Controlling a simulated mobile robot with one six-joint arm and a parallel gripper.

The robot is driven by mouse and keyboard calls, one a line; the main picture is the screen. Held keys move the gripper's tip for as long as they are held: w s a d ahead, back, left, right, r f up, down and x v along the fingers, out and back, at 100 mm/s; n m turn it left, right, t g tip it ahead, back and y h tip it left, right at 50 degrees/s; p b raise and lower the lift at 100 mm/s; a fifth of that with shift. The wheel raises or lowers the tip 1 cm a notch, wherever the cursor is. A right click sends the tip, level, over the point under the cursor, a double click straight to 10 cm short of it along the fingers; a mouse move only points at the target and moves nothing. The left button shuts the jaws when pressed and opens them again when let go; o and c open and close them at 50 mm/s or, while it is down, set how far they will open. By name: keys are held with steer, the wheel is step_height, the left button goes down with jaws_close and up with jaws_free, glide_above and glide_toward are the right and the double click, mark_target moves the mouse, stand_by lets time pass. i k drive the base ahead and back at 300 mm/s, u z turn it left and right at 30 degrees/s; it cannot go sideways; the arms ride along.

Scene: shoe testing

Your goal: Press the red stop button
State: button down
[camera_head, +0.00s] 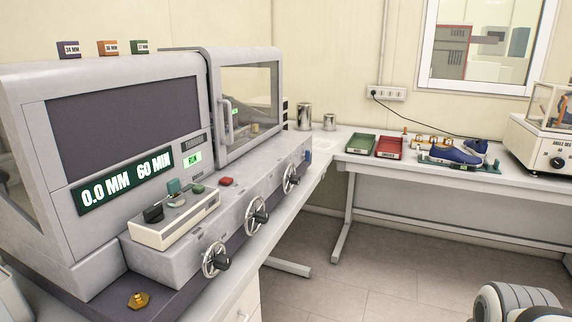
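The red button (226,181) sits on the sloping top ledge of the large grey testing machine (163,262), right of the middle of its front. Nothing covers or touches the red button. A rounded grey and white part of my arm shows at the bottom right corner, far from the button. My gripper's fingers are not in the picture.
The machine's display (125,181) reads 0.0 MM and 60 MIN. Several handwheels (256,216) stick out from the front below. A side bench (420,184) holds trays and shoes. Floor (380,275) is open between them.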

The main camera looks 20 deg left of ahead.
mark_target(226, 181)
steer(key=u, duration=0.65)
steer(key=i, duration=1.15)
steer(key=u, duration=0.95)
steer(key=k, duration=0.8)
steer(key=u, duration=0.15)
steer(key=i, duration=0.9)
steer(key=z, duration=0.1)
